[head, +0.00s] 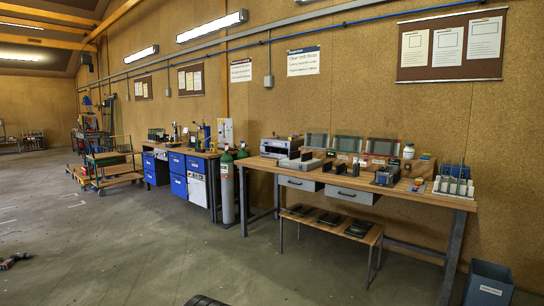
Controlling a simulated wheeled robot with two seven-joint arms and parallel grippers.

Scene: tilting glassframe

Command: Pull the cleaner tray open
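A silver-grey box-like device (281,148) stands at the left end of the long wooden workbench and looks like the cleaner. A low light-grey unit (300,163) sits at its front right; I cannot tell whether this is its tray or a separate thing. Whether the tray is open or shut is too small to tell. A small dark and red shape (14,260) at the left edge may be part of my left gripper; its fingers cannot be made out. Nothing of mine is near the bench.
The workbench (460,203) has two grey drawers and a low wooden stool (352,232) in front. A green-topped gas cylinder (227,190) stands left of it. A grey bin (488,284) is at the right. The floor before the bench is mostly clear.

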